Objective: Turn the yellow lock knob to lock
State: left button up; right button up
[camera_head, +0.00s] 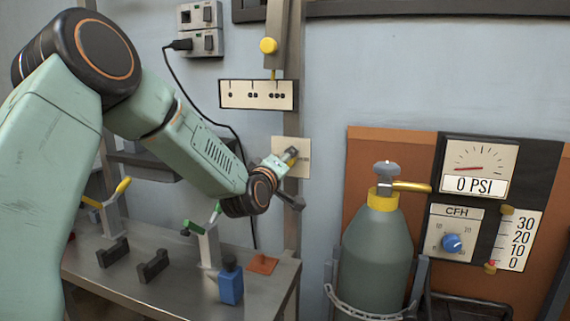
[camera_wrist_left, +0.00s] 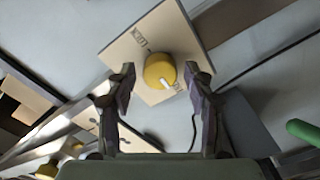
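The yellow lock knob (camera_wrist_left: 160,72) sits on a square beige plate (camera_wrist_left: 122,54) in the left wrist view. Its white mark points down and slightly right, toward a partly covered label; a label that seems to read LOCK is at the knob's upper left. My left gripper (camera_wrist_left: 163,82) is open, one finger on each side of the knob, with gaps showing between. In the head view the left gripper (camera_head: 294,178) is in front of the plate (camera_head: 302,168) on the post, and the knob is mostly hidden by it. My right gripper is not in view.
A fixture with another yellow knob (camera_head: 268,45) and a labelled panel (camera_head: 258,95) are above the plate. Below is a metal bench (camera_head: 190,285) with a blue block (camera_head: 230,285). A green gas cylinder (camera_head: 375,250) and gauges (camera_head: 478,168) stand to the right.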

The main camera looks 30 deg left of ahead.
pick_arm(q)
jog(key=c, duration=1)
jog(key=shift+o, duration=0.2)
jog(key=shift+m+p, duration=14.7)
jog(key=shift+m, duration=3.2)
jog(key=shift+f, duration=0.1)
